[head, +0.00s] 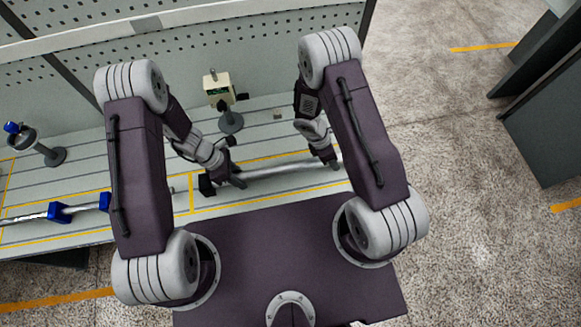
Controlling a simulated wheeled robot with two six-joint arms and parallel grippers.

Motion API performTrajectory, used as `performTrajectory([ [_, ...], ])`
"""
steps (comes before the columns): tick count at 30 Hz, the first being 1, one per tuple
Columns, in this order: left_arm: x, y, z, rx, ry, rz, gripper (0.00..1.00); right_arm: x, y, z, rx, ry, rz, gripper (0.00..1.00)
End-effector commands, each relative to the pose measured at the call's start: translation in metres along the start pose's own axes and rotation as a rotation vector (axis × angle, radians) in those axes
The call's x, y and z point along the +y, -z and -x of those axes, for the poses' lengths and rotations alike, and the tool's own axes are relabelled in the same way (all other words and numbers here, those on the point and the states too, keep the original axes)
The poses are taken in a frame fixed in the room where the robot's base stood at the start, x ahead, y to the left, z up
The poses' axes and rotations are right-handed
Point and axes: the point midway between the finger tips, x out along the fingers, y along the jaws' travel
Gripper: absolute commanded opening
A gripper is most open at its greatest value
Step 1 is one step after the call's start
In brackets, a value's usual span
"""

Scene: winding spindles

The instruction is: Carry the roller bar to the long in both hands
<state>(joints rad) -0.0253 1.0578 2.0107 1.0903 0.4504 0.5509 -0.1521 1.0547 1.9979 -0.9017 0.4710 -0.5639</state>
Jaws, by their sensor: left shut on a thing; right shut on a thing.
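The roller bar (275,173) is a long silver cylinder lying across the front of the grey table, inside a yellow-lined area. My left gripper (226,182) is shut on the bar near its left end. My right gripper (328,160) is shut on it towards its right end. My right forearm hides part of the bar's right end. I cannot tell whether the bar touches the table or is held just above it.
A cream box on a stand (218,90) is behind the bar. At the left, another shiny bar (30,216) rests with blue clamps (60,213) on it, near a stand with a blue top (20,135). A perforated panel (260,40) closes the back. Floor is open at right, before dark cabinets (545,120).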

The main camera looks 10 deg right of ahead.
Motion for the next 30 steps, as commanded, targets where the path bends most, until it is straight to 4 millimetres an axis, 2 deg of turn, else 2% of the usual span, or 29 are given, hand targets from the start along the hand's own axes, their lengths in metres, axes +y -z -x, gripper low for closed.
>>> performTrajectory([
  [8,0.000,-0.003,0.005,-0.001,-0.001,0.000,0.00,0.000,-0.003,0.006,-0.001,-0.001,0.001,0.00],
  [21,-0.008,-0.020,0.047,-0.001,0.000,0.000,0.00,-0.008,-0.020,0.047,-0.001,-0.001,0.001,0.00],
  [30,-0.008,-0.019,0.046,-0.001,0.000,0.000,0.00,-0.008,-0.019,0.046,-0.001,0.000,0.000,0.00],
])
